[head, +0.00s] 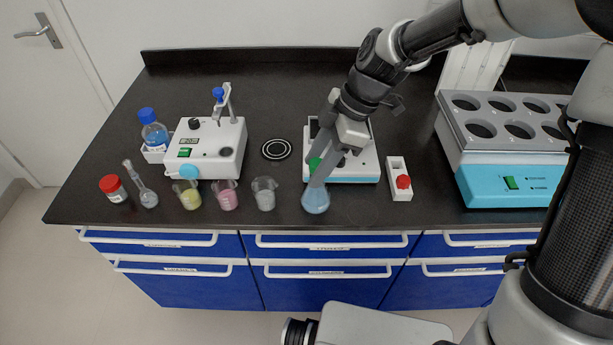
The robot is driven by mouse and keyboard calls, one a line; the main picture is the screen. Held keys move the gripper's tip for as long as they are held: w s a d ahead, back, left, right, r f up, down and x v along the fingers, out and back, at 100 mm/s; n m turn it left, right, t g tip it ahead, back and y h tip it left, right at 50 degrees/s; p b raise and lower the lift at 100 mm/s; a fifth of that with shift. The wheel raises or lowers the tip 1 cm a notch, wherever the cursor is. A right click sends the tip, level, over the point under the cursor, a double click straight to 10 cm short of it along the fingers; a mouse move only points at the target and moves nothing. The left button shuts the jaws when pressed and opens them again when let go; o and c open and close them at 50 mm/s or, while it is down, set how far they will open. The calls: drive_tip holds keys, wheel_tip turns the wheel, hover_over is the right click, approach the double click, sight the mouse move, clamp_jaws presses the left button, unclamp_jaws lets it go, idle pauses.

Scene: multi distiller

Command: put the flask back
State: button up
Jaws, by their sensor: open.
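A conical flask with blue liquid (316,201) stands upright near the front edge of the black bench. My gripper (320,168) is open, with its fingers pointing down around or right at the flask's neck. From this view I cannot tell whether the fingers touch the glass. A white device with a green switch (355,178) stands just behind, partly hidden by my gripper and arm.
Beakers with yellow (189,199), pink (227,199) and clear (264,197) contents line the front edge. A red-button box (400,182) and multi-hole heating bath (475,180) stand right. A black ring pad (276,149) lies mid-bench. The bench's back is clear.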

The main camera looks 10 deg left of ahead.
drive_tip(key=shift+v, duration=1.95)
drive_tip(key=s+d+r+m+t+h+p, duration=0.35)
drive_tip(key=d+r+m+p, duration=0.25)
drive_tip(key=d+r+m, duration=0.8)
drive_tip(key=s+d+r+m+t+h+p, duration=0.1)
drive_tip(key=s+d+r+m+t+p, duration=0.2)
drive_tip(key=s+d+r+m+p, duration=0.2)
drive_tip(key=s+d+r+m, duration=0.2)
drive_tip(key=s+d+r, duration=0.1)
drive_tip(key=s+r, duration=0.1)
drive_tip(key=shift+s+r+p, duration=0.25)
drive_tip(key=shift+s+p, duration=0.05)
drive_tip(key=shift+p, duration=0.05)
drive_tip(key=shift+d+t, duration=0.1)
drive_tip(key=shift+t, duration=0.15)
